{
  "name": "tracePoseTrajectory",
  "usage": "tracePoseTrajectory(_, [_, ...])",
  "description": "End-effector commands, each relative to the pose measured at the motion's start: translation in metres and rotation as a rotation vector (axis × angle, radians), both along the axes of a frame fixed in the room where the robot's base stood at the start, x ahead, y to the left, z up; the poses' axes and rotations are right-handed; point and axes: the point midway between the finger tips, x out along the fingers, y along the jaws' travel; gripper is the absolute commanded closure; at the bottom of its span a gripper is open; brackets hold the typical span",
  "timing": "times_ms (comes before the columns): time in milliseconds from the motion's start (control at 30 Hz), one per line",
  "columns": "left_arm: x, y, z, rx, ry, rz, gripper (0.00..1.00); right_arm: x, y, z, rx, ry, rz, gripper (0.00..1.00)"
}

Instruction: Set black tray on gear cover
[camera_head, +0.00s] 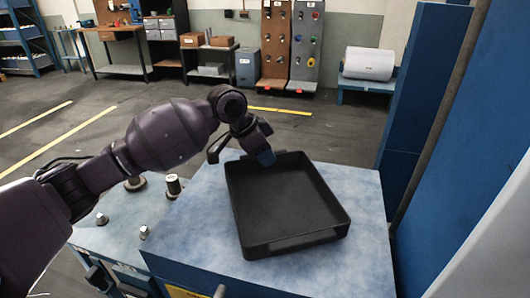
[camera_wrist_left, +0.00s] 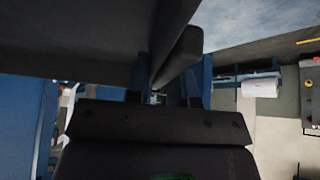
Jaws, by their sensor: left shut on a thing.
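The black tray (camera_head: 285,200) is a shallow square tray, open side up, on or just above the blue gear cover (camera_head: 345,262); I cannot tell whether its whole underside touches. The contact between fingers and rim is partly hidden. My right gripper is not in view.
Small metal knobs (camera_head: 173,186) stand on the lower blue surface (camera_head: 120,235) at the left. A tall blue panel (camera_head: 425,100) rises close on the right. Behind are open floor, a white roll (camera_head: 368,63) on a blue stand, and workbenches.

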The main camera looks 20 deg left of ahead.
Motion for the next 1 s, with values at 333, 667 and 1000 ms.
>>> tracePoseTrajectory(333, [0.0,0.0,-0.003,-0.001,-0.001,0.0,0.49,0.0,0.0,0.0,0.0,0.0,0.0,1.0])
tracePoseTrajectory(667, [0.0,0.001,-0.002,0.001,0.0,0.0,0.48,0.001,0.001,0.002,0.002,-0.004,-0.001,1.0])
tracePoseTrajectory(1000, [-0.012,0.022,0.043,0.0,-0.006,0.001,0.48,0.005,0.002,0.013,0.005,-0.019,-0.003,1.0])
